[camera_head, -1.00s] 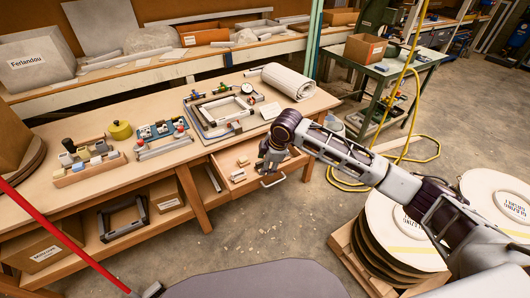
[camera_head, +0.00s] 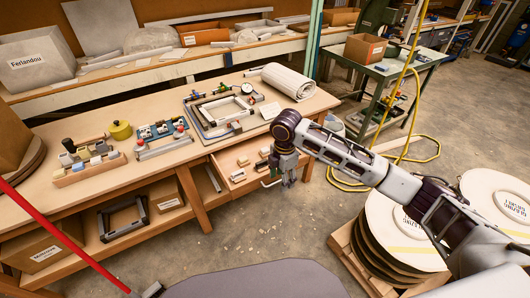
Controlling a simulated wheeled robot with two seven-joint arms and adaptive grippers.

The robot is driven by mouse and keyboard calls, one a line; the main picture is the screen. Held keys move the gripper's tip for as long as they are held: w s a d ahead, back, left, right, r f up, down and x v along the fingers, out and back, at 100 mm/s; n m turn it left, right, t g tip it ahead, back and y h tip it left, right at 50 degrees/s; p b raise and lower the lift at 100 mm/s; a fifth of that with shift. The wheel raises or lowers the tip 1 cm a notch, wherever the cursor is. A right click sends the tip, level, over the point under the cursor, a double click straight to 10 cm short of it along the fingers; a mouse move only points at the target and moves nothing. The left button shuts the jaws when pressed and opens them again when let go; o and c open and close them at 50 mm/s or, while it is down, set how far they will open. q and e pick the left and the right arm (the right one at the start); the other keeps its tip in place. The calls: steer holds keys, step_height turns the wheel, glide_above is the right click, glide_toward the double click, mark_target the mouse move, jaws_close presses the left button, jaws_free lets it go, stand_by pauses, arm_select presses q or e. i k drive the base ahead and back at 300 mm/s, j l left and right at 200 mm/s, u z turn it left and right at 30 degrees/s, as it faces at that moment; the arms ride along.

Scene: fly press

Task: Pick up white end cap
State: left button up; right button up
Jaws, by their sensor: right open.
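My right gripper (camera_head: 286,183) hangs pointing down at the right front of the open wooden drawer (camera_head: 258,180), near the drawer's handle. It is open, and I see nothing between its fingers. Several small pale pieces lie in the drawer. One white piece (camera_head: 238,175) lies at the left, and another (camera_head: 243,160) lies farther back. They are too small to tell which is the white end cap. The gripper and wrist hide part of the drawer's right side. My left gripper is not in view.
The workbench (camera_head: 150,185) above the drawer carries a grey frame fixture (camera_head: 205,125), a rolled white sheet (camera_head: 287,82) and small racks of parts. A pallet of round discs (camera_head: 385,240) stands at the right.

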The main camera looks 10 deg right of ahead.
mark_target(264, 150)
steer(key=i, duration=1)
